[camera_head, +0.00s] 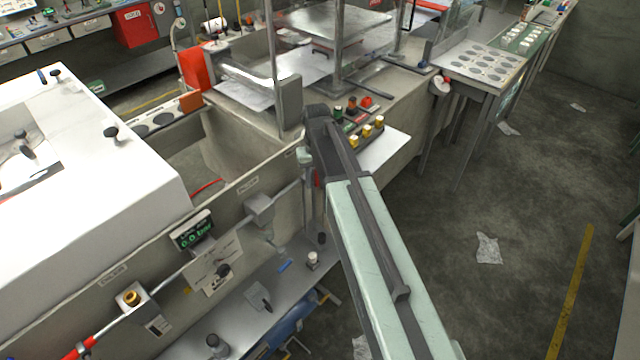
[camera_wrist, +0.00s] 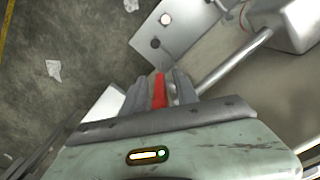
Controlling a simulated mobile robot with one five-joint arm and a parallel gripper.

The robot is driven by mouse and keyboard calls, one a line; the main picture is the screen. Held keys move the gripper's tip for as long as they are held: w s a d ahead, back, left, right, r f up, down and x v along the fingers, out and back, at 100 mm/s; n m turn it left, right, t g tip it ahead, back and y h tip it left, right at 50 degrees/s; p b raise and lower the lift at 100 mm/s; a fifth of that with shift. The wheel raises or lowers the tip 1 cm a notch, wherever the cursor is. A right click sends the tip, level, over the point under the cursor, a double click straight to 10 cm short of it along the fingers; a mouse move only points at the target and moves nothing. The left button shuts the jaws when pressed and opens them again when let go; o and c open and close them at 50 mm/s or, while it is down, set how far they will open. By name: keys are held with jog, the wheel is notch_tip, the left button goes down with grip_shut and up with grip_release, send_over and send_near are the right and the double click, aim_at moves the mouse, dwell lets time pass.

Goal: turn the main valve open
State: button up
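The main valve's red lever (camera_wrist: 160,91) stands between the two fingers of my gripper (camera_wrist: 161,90) in the wrist view. A narrow gap shows on its right side, so the fingers are around it rather than clearly clamped. In the head view only a small red piece of the lever (camera_head: 317,178) shows beside my gripper (camera_head: 306,158), which reaches down at the right end of the pipe on the panel. The valve body is mostly hidden by my arm. A display (camera_head: 192,233) on the panel reads 0.0 bar.
A grey pipe (camera_head: 228,218) runs along the panel, with a brass-knobbed box (camera_head: 132,299) at lower left. A grey shelf (camera_head: 240,312) below holds small items. Yellow and red knobs (camera_head: 366,131) sit on the bench just beyond my arm. The floor at right is open, with scraps (camera_head: 488,248).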

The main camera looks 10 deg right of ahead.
jog(key=shift+r, duration=0.1)
grip_shut()
jog(key=shift+d, duration=0.15)
dwell(1.0)
